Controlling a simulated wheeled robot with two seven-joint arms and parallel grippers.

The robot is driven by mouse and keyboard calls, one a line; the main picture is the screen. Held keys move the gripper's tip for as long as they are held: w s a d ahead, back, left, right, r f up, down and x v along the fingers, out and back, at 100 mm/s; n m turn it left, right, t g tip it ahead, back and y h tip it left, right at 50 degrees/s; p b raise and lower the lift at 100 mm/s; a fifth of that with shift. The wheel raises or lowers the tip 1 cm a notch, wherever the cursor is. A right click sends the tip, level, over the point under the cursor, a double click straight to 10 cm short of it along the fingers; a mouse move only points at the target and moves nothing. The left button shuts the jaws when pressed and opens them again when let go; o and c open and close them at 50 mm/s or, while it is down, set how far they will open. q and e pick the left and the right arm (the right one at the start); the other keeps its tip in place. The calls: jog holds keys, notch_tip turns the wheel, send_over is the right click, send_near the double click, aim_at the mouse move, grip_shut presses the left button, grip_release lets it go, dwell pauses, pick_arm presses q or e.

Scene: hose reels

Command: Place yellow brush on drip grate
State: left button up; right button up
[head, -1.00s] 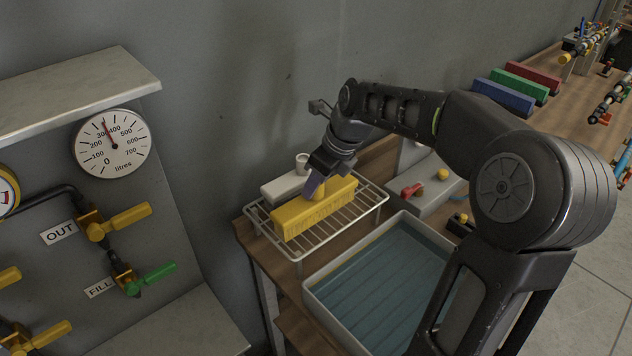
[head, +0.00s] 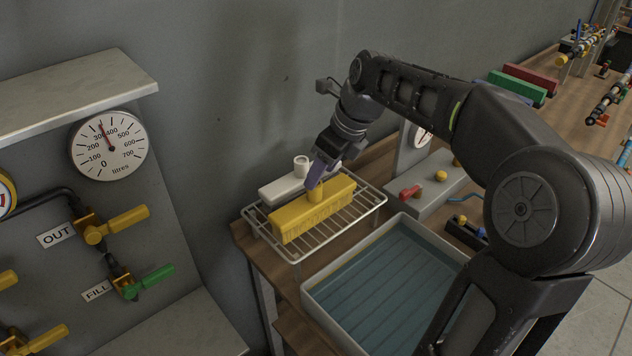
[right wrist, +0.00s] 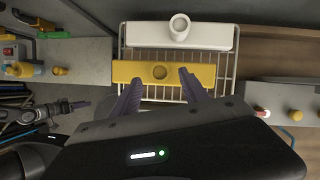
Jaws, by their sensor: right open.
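The yellow brush (head: 300,219) rests on the wire drip grate (head: 361,212), bristles down, its round grip knob upward. A white brush-like block (head: 282,188) with a round knob lies behind it on the same grate. My right gripper (head: 318,176) is just above the yellow brush, open and empty. In the right wrist view, its two purple fingers (right wrist: 160,88) are spread on either side of the yellow brush's knob (right wrist: 160,72), apart from it. The grate's wires (right wrist: 160,93) show below the yellow brush there.
A ribbed basin of bluish water (head: 390,275) stands right of the grate. Behind it is a grey box (head: 428,190) with red and yellow knobs. A valve panel with a gauge (head: 108,146) is at left. Red, green and blue blocks (head: 518,88) lie on the back bench.

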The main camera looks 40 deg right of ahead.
jog(key=a+v, duration=0.1)
jog(key=v, duration=0.5)
jog(key=shift+d+r, duration=0.3)
jog(key=shift+d, duration=0.25)
jog(key=shift+s+f, duration=0.1)
